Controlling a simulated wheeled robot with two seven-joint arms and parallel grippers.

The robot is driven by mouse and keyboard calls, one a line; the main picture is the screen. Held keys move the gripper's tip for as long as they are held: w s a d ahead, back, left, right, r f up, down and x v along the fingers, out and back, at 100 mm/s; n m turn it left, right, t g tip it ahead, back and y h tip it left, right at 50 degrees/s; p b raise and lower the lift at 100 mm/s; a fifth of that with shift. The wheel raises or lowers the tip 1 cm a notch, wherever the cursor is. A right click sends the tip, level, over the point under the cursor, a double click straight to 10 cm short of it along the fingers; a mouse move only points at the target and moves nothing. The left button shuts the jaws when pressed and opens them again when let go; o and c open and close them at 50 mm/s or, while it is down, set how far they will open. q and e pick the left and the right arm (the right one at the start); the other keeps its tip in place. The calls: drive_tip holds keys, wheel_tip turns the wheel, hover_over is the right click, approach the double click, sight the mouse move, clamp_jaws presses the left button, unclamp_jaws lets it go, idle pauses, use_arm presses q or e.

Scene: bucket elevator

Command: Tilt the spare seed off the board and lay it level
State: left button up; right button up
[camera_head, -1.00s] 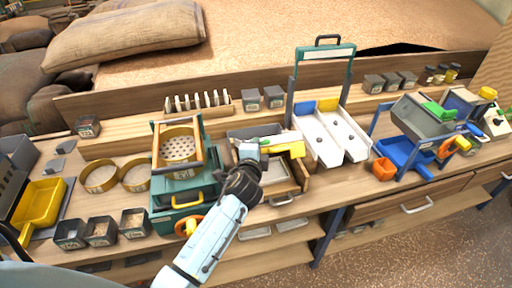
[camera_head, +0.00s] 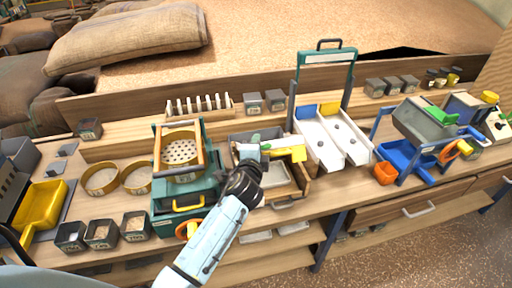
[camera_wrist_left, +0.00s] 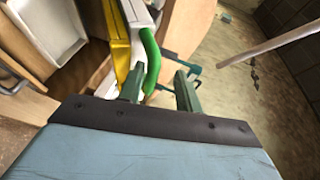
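A small board (camera_head: 292,152) with a yellow face and a white part lies over the open wooden drawer box at the bench's middle. In the left wrist view the board (camera_wrist_left: 117,38) shows edge-on, with a green curved handle (camera_wrist_left: 151,60) along its side. My left gripper (camera_head: 251,148) is at the board's left end. In the wrist view its two green fingers (camera_wrist_left: 160,88) stand apart, with the handle's end close to the left finger; a gap shows beside the right finger. I cannot make out any seed on the board. My right gripper is not in view.
A green sieve cabinet (camera_head: 185,195) stands left of my arm. A white two-lane chute (camera_head: 330,140) stands close on the right, under a tall frame. A blue stand (camera_head: 405,155) is farther right. Several small grey bins (camera_head: 102,232) line the front left edge.

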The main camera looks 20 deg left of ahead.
use_arm(q)
drive_tip(key=shift+s, duration=0.1)
drive_tip(key=v, duration=1.3)
drive_tip(key=shift+s, duration=0.1)
drive_tip(key=s+d+f+n+g+h+b, duration=0.15)
drive_tip(key=s+f, duration=0.25)
drive_tip(key=f, duration=0.9)
drive_tip(key=s+d+f+n+g+h+b, duration=0.1)
drive_tip(key=s+f+g+b, duration=0.25)
drive_tip(key=f, duration=0.95)
drive_tip(key=s+d+f+n+g+h+b, duration=0.15)
drive_tip(key=s+f, duration=0.25)
drive_tip(key=f, duration=0.8)
drive_tip(key=s+a+f+n+g+b, duration=0.2)
drive_tip(key=s+a+f+n+g, duration=0.1)
drive_tip(key=s+f, duration=0.8)
drive_tip(key=s+a+f+n+g+b, duration=0.3)
drive_tip(key=s+f, duration=0.8)
drive_tip(key=s, duration=0.6)
drive_tip(key=shift+s+a+n+g, duration=0.35)
drive_tip(key=shift+a+n+g, duration=0.4)
drive_tip(key=shift+a, duration=0.2)
